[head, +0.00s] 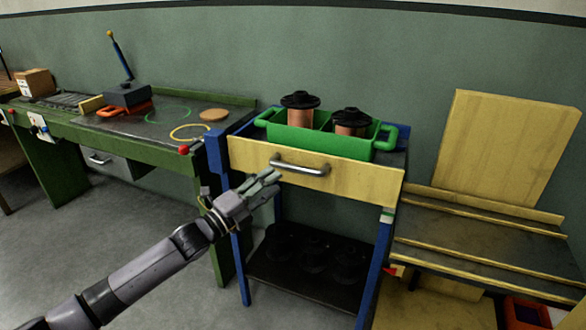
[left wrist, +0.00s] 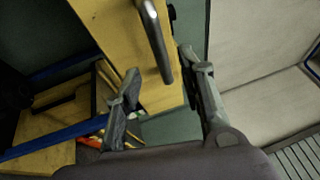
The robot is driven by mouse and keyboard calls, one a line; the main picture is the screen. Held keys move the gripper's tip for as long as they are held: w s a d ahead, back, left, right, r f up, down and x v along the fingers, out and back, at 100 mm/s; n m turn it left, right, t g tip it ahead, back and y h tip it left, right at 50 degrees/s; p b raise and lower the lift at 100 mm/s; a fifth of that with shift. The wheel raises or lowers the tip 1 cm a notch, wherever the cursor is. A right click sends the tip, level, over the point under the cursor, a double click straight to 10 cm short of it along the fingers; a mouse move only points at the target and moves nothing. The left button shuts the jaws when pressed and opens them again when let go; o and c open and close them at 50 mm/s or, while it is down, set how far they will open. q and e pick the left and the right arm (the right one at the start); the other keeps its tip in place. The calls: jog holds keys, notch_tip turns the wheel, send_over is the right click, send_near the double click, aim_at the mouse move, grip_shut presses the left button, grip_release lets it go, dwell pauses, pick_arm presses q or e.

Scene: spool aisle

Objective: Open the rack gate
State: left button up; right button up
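The rack gate (head: 345,183) is a pale yellow board across the front of a blue-framed rack (head: 237,250). It stands upright, with a silver bar handle (head: 300,166) in its middle. My left gripper (head: 270,182) is just in front of the gate, by the left end of the handle. In the left wrist view my left gripper (left wrist: 161,62) has its fingers spread. There the handle (left wrist: 155,38) points down into the gap between the fingertips, with the yellow gate (left wrist: 103,28) behind it. I cannot tell whether a finger touches the handle. My right gripper is out of view.
A green tray (head: 290,136) with two copper spools sits on the rack top. Dark spools stand on the lower shelf (head: 290,283). A green workbench (head: 170,150) is at left, a yellow-edged stepped stand (head: 470,240) at right. Grey floor is open at front left.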

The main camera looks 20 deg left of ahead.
aim_at(293, 168)
pick_arm(q)
jog(key=x, duration=0.8)
jog(key=shift+w, duration=0.1)
jog(key=shift+c, duration=0.2)
grip_shut()
dwell(0.5)
